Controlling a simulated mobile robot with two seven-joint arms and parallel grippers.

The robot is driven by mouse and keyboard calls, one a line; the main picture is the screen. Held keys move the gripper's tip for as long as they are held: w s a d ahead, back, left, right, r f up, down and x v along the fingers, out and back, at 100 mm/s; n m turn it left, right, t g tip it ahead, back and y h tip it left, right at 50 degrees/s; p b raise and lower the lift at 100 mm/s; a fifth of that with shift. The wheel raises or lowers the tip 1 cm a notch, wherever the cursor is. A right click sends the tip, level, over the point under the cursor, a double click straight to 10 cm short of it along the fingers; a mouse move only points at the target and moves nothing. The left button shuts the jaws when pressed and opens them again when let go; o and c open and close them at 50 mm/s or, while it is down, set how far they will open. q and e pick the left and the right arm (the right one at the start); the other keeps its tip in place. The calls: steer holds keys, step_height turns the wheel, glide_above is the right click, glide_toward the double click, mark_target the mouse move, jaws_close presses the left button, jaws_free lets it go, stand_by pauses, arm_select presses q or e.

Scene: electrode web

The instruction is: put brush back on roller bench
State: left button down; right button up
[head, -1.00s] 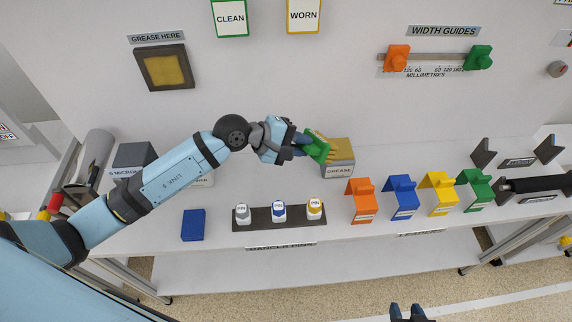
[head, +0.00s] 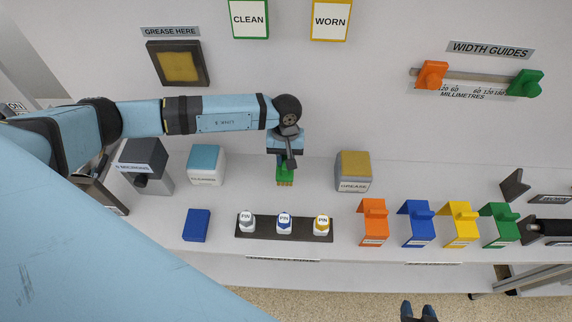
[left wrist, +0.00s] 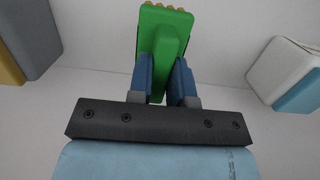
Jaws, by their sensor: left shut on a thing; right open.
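The brush has a green handle (head: 285,174) and tan bristles, which point down toward the bench top. My left gripper (head: 285,157) is shut on the brush. In the left wrist view the green brush (left wrist: 165,28) sits between the two blue fingers of the left gripper (left wrist: 167,80), bristles outward. The roller bench (head: 320,190) is the long white surface below. The brush is between the cleaner block and the grease block, behind the pin tray. I cannot tell whether the bristles touch the bench. My right gripper (head: 419,311) is open and empty at the bottom edge, in front of the bench.
The grease block (head: 353,180) stands right of the brush, the white-and-blue cleaner block (head: 206,172) left. A dark tray (head: 262,232) holds three pin bottles in front. A blue block (head: 197,225) and coloured width guides (head: 373,222) flank it. Bench around the brush is clear.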

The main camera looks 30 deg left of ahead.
arm_select(q)
steer(key=shift+f, duration=0.75)
steer(key=shift+f+p, duration=0.4)
steer(key=shift+f, duration=1)
steer(key=c, duration=1.1)
jaws_free()
steer(key=shift+o, duration=0.2)
steer(key=shift+w+a+r, duration=0.1)
steer(key=shift+w+r, duration=0.1)
steer(key=shift+r, duration=0.25)
steer(key=r+b, duration=0.1)
steer(key=r, duration=0.2)
steer(key=w+r+b, duration=0.1)
steer(key=r, duration=0.2)
steer(key=r+b, duration=0.1)
steer(key=r, duration=0.3)
steer(key=shift+w+a+r, duration=0.1)
steer(key=shift+w+a, duration=0.05)
steer(key=shift+a, duration=0.15)
steer(key=shift+r, duration=0.45)
steer(key=shift+f, duration=0.1)
